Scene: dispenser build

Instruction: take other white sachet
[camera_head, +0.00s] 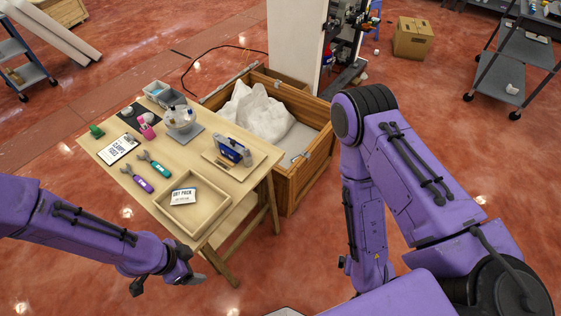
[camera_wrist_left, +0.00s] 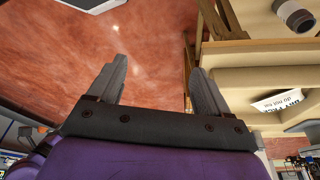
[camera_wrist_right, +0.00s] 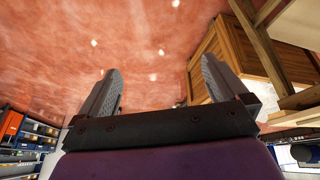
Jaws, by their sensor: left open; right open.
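A white sachet printed "DRY PACK" (camera_head: 183,197) lies in a shallow wooden tray (camera_head: 213,220) at the table's near corner. It also shows at the right of the left wrist view (camera_wrist_left: 277,101). Only one white sachet can be made out. My left gripper (camera_head: 193,265) is open and empty, in front of the tray's near edge and apart from it. In its wrist view the floor shows between the fingers. My right gripper (camera_wrist_right: 162,82) is open and empty over the floor; the head view does not show its fingers clearly.
The wooden table (camera_head: 130,188) also holds a clipboard (camera_head: 118,149), tools with purple and teal handles, a pink cup (camera_head: 147,131), and a blue item on a board (camera_head: 231,151). A wooden crate (camera_head: 300,180) with a white bag (camera_head: 256,113) stands behind. Floor is clear in front.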

